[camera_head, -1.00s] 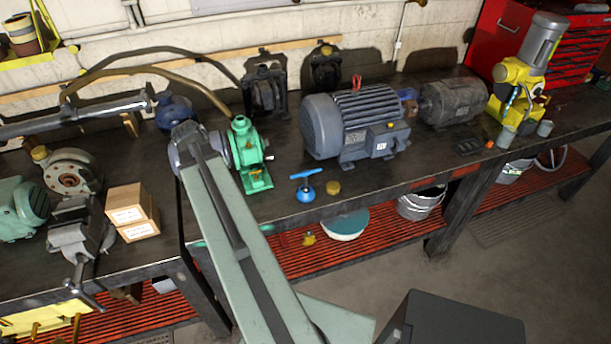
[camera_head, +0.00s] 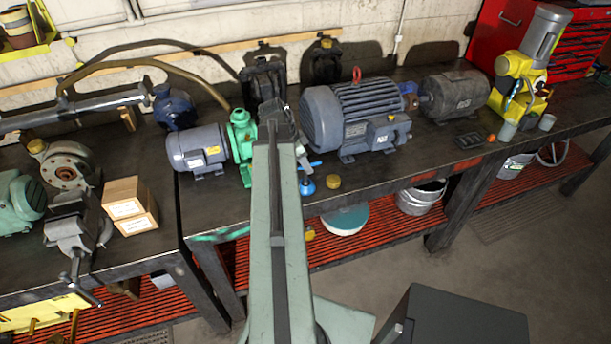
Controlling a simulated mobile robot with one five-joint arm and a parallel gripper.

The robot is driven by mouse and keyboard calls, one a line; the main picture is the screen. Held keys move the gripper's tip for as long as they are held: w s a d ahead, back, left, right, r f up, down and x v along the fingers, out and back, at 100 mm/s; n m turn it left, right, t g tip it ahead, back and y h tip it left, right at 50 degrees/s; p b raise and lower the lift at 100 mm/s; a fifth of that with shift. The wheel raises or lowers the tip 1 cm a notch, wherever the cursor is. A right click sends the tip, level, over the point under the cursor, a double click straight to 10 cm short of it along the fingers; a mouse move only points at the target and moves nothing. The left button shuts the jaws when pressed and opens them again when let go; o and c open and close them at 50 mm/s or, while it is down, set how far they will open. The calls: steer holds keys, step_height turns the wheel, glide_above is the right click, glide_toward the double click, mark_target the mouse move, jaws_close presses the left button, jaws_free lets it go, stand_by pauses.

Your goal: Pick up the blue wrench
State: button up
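The blue wrench (camera_head: 307,183), a small blue T-shaped tool with a round base, stands on the dark workbench (camera_head: 225,205) in front of the large grey motor. My arm covers its left part. My gripper (camera_head: 273,108) is at the far end of my pale green arm, up and to the left of the wrench in the picture, and apart from it. The gripper is dark and blends with a black fitting behind it. Its fingers cannot be made out.
A large grey motor (camera_head: 352,118) stands behind the wrench and a small brass piece (camera_head: 333,182) lies right of it. A green pump (camera_head: 241,142) with a grey motor (camera_head: 197,148) stands to the left. Cardboard boxes (camera_head: 130,205) and a vise (camera_head: 75,228) are farther left.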

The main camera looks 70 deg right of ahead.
mark_target(306, 176)
steer(key=b+x, duration=0.4)
steer(key=x, duration=0.1)
steer(key=shift+w+a+f, duration=0.1)
steer(key=shift+a+f, duration=0.05)
steer(key=shift+a, duration=0.05)
steer(key=shift+r, duration=0.2)
jaws_close()
stand_by(0.9)
